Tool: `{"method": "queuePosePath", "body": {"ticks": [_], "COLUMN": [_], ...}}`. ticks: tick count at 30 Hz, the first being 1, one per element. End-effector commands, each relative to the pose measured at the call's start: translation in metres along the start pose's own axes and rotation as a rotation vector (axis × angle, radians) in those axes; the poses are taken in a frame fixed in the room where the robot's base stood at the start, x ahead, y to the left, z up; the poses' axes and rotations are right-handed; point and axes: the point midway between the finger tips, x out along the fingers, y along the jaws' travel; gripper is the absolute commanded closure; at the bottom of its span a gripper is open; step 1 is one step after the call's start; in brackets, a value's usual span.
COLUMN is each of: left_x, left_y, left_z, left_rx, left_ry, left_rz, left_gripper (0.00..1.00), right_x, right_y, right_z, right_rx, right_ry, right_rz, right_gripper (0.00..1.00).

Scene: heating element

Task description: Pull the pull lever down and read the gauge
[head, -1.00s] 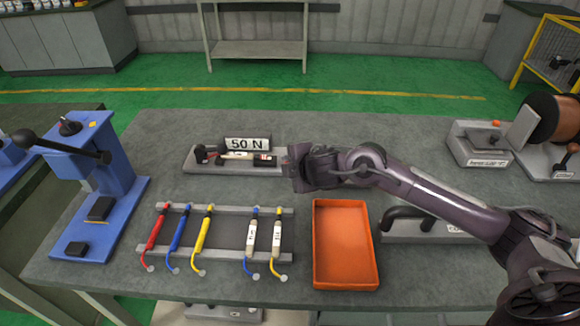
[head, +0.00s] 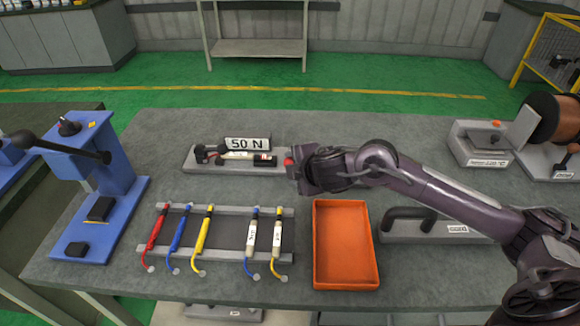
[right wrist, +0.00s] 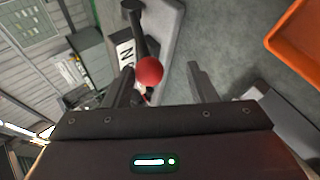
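The 50 N device lies on the bench on a grey base plate (head: 200,168), with a "50 N" sign (head: 247,144) behind its dark and light body. A red ball knob (head: 288,161) shows at its right end; it looks like the lever's handle. No gauge reading can be made out. My right gripper (head: 291,170) is at that knob. In the right wrist view the fingers (right wrist: 160,70) are open, with the red knob (right wrist: 149,71) between them, nearer the left finger; contact cannot be told. My left gripper is not in view.
An orange tray (head: 318,250) stands empty in front of my right arm. A rack (head: 160,259) of coloured cabled tools is left of it. A blue press (head: 90,165) with a black lever stands at left. A black-handled block (head: 400,232) lies right.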

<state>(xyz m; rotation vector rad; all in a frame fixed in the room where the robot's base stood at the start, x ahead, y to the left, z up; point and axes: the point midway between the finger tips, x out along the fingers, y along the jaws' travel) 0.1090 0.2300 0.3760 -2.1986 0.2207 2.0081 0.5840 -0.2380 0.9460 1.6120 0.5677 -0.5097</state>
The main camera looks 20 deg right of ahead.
Motion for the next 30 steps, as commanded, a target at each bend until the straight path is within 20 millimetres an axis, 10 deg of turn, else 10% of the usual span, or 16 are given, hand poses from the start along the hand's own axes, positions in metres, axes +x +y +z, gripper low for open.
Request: {"method": "queuePosePath", "body": {"ticks": [9,30], "left_x": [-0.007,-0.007], "left_y": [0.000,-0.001], "left_z": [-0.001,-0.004], "left_rx": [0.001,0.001], "left_ry": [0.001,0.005], "left_rz": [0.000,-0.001], "left_gripper": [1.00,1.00], "right_x": [-0.044,-0.048], "right_y": [-0.001,-0.001], "right_z": [0.000,0.000], "right_rx": [-0.003,-0.001], "right_ry": [0.000,0.001], "right_rz": [-0.003,-0.002], "right_gripper": [0.51,0.51]}}
